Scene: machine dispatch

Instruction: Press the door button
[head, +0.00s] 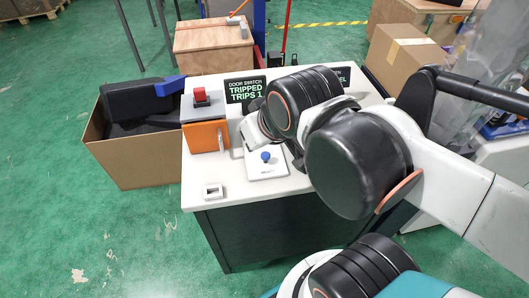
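A white plate (282,172) with a round blue button (265,156) lies on the white worktop, just below my arm's wrist. A red button (200,93) stands on a grey box at the back left of the worktop. An orange door-like panel (203,137) with a light handle is on the front of that box. I cannot read a label that says which one is the door button. My gripper (243,151) is near the blue button's left and far side, mostly hidden by my arm links. Its fingers are too small and covered to judge.
A black sign (245,91) reads "DOOR SWITCH TRIPPED TRIPS 1". A cardboard box (137,168) with black items stands left of the worktop (235,195). A wooden crate (213,50) stands behind.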

